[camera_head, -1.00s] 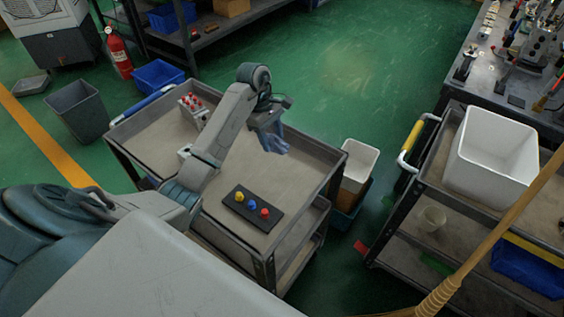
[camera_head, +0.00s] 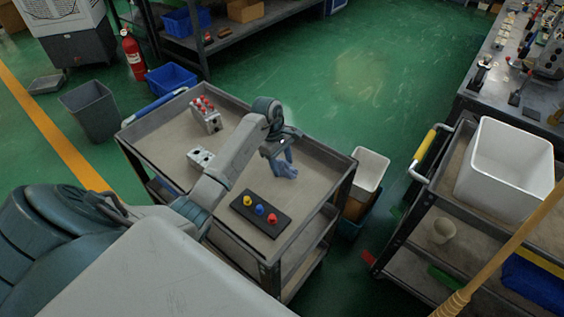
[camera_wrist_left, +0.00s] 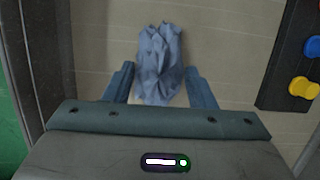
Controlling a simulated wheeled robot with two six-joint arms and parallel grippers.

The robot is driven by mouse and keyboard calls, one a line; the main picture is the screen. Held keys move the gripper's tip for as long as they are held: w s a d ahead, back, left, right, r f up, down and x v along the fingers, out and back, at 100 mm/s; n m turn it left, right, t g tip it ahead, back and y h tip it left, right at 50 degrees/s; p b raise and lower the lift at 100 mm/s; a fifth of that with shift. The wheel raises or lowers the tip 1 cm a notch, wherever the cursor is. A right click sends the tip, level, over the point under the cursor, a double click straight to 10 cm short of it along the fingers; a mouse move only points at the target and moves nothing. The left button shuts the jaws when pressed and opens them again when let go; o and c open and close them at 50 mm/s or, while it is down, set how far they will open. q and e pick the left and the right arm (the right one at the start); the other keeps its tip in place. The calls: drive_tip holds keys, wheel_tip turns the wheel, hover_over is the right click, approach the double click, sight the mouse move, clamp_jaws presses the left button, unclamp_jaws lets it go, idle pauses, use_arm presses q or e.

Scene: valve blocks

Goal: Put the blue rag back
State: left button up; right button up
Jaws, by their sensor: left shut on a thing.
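The blue rag (camera_head: 284,169) is a crumpled cloth hanging from my left gripper (camera_head: 281,157) over the grey top tray of the trolley (camera_head: 174,133). In the left wrist view the rag (camera_wrist_left: 160,50) sits between the two fingers of my left gripper (camera_wrist_left: 160,84), which are shut on it. Its lower end hangs close to the bare tray surface; I cannot tell if it touches. My right gripper is not in view.
On the trolley are a black block with yellow, blue and red knobs (camera_head: 260,214), a block with red knobs (camera_head: 206,115) and a grey block with holes (camera_head: 201,159). A white bin (camera_head: 370,168) stands beside the trolley. Another trolley at right carries a white tub (camera_head: 497,165).

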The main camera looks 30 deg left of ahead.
use_arm(q)
drive_tip(key=o, duration=0.9)
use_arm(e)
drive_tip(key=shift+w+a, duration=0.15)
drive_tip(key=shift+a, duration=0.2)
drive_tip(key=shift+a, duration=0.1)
use_arm(q)
drive_tip(key=shift+r+p, duration=0.25)
drive_tip(key=shift+p, duration=0.15)
drive_tip(key=shift+w+a+r+b, duration=0.1)
drive_tip(key=shift+a+r+b, duration=0.1)
drive_tip(key=shift+r+b, duration=0.15)
drive_tip(key=b+v, duration=0.1)
drive_tip(key=v, duration=0.4)
drive_tip(key=shift+a+r+b, duration=0.15)
drive_tip(key=shift+r+b, duration=0.05)
drive_tip(key=shift+b, duration=0.2)
drive_tip(key=p+v, duration=0.4)
drive_tip(key=v, duration=0.1)
drive_tip(key=shift+r, duration=0.25)
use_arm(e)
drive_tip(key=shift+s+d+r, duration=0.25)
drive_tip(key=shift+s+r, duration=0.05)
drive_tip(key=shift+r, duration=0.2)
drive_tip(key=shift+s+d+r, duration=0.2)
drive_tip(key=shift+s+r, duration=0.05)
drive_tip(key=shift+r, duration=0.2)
